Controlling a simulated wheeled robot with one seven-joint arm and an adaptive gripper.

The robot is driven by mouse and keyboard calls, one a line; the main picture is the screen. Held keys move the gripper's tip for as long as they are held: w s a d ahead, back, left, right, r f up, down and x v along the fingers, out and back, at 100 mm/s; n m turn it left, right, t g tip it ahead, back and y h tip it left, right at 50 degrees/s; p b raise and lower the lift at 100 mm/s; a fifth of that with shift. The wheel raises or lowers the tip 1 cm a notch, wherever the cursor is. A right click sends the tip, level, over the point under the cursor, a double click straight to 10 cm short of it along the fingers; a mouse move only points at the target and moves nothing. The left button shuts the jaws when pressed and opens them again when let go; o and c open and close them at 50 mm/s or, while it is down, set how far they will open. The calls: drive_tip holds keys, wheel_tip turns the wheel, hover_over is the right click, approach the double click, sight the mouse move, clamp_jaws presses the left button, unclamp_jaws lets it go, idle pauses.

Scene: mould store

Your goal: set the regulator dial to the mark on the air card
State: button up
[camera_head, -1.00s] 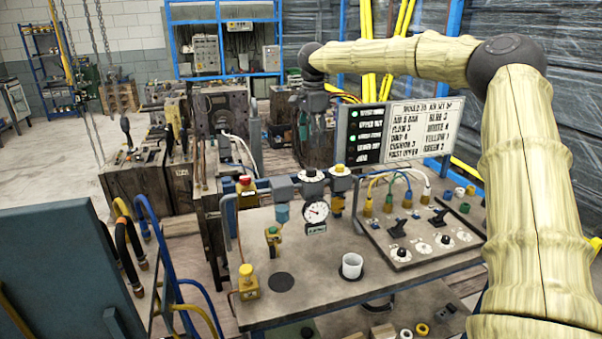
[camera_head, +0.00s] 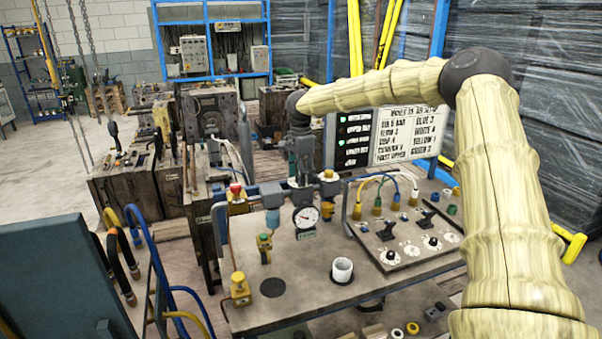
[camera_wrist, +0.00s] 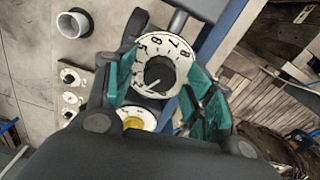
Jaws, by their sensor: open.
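The regulator dial (camera_wrist: 158,72), a white numbered ring with a black knob in its middle, lies between the teal fingers of my gripper (camera_wrist: 165,92) in the wrist view. The fingers are open, one on each side of the dial; I cannot tell whether they touch it. Numbers such as 5, 7 and 8 show on the ring. A pale line on the knob points to the lower left. In the head view my gripper (camera_head: 301,182) hangs over the regulator and hides the dial. The air card (camera_head: 408,136) stands behind the bench; its small lettering is blurred.
A round pressure gauge (camera_head: 306,216) hangs just below the regulator. A second white dial with a yellow middle (camera_wrist: 135,121) is close beside it. A white cup (camera_head: 342,270) and a switch panel (camera_head: 408,236) occupy the bench top. A yellow-topped valve (camera_head: 240,290) stands front left.

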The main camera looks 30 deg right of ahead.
drive_tip(key=c, duration=1)
drive_tip(key=shift+m, duration=0.3)
drive_tip(key=m+p, duration=0.1)
drive_tip(key=m, duration=0.2)
drive_tip(key=shift+r+m, duration=0.1)
drive_tip(key=shift+m, duration=0.2)
drive_tip(key=m, duration=0.4)
drive_tip(key=shift+m, duration=0.3)
drive_tip(key=m, duration=0.4)
drive_tip(key=shift+m+p, duration=0.3)
drive_tip(key=m, duration=0.4)
drive_tip(key=shift+c, duration=0.2)
drive_tip(key=shift+w+m, duration=0.1)
drive_tip(key=shift+m, duration=0.2)
